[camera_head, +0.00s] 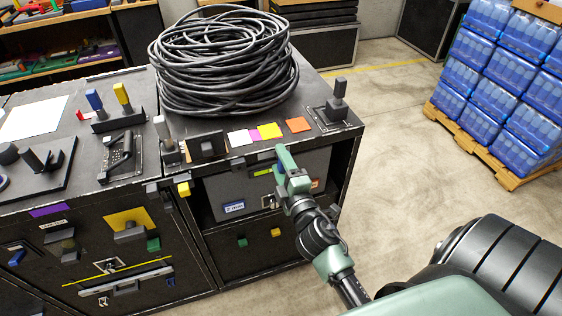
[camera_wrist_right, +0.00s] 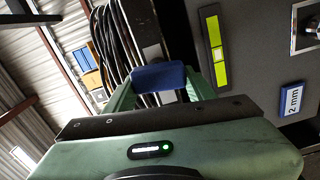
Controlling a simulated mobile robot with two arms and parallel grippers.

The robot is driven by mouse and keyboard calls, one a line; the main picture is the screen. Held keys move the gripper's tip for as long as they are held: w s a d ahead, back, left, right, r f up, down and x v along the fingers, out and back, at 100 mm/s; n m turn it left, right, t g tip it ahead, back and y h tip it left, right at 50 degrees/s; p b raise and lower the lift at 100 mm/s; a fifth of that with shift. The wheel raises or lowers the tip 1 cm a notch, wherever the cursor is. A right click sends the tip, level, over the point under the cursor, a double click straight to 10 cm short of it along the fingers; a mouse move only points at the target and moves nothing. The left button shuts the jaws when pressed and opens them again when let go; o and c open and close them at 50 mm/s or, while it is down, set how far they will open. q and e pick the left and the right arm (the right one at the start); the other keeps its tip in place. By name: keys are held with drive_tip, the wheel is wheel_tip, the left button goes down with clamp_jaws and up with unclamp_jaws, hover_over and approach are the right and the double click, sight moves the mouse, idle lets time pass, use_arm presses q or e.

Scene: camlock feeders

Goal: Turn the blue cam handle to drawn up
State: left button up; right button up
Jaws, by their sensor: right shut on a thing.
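The blue cam handle (camera_wrist_right: 160,77) shows in the right wrist view as a blue block between the two green fingers. My right gripper (camera_head: 284,160) is shut on it, at the front upper edge of the dark cabinet. It also shows in the wrist view (camera_wrist_right: 161,90), its fingers on either side of the handle. In the head view the gripper hides the handle, so I cannot tell its angle there. My left gripper is not in view.
A coil of black cable (camera_head: 222,60) lies on the cabinet top, with coloured cards (camera_head: 270,131) and a black lever block (camera_head: 338,103) near its front. Blue and yellow handles (camera_head: 122,94) stand at the left. The floor (camera_head: 430,130) to the right is clear up to a pallet of blue packs (camera_head: 500,75).

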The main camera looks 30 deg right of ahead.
sight(282, 168)
drive_tip(key=shift+f+n, duration=0.15)
drive_tip(key=shift+n, duration=0.65)
drive_tip(key=o, duration=1.4)
drive_tip(key=shift+s+a+f, duration=0.1)
drive_tip(key=shift+s, duration=0.4)
drive_tip(key=b+v, duration=0.2)
drive_tip(key=v, duration=0.3)
drive_tip(key=shift+s, duration=0.35)
drive_tip(key=shift+s+a, duration=0.2)
drive_tip(key=shift+s, duration=0.3)
